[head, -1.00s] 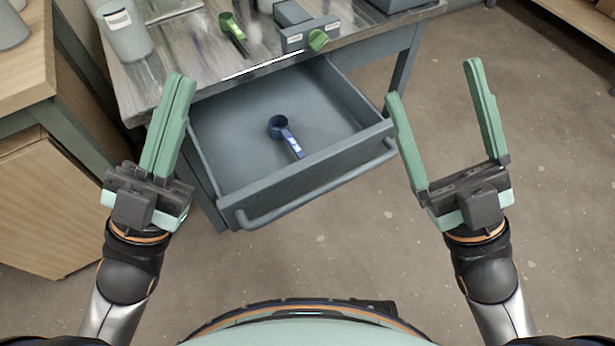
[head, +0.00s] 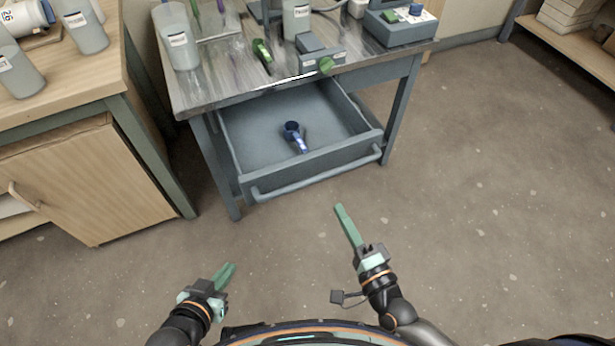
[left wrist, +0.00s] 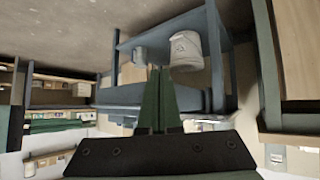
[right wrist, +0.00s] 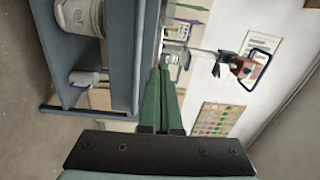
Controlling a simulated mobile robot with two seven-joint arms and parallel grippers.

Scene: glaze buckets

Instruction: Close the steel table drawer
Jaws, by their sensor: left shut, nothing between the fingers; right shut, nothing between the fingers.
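The steel table (head: 240,92) stands ahead of me with its grey drawer (head: 325,172) pulled open toward me. A bar handle (head: 315,186) runs across the drawer front. A blue scoop (head: 296,136) lies inside the drawer. My left gripper (head: 226,275) is shut and empty, low in the head view, short of the drawer and apart from it. My right gripper (head: 342,212) is shut and empty, just in front of the drawer's right half in the picture and apart from the handle. The shut fingers also show in the left wrist view (left wrist: 160,75) and the right wrist view (right wrist: 160,75).
A wooden cabinet (head: 90,180) stands to the left. The floor (head: 480,200) on the right is clear.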

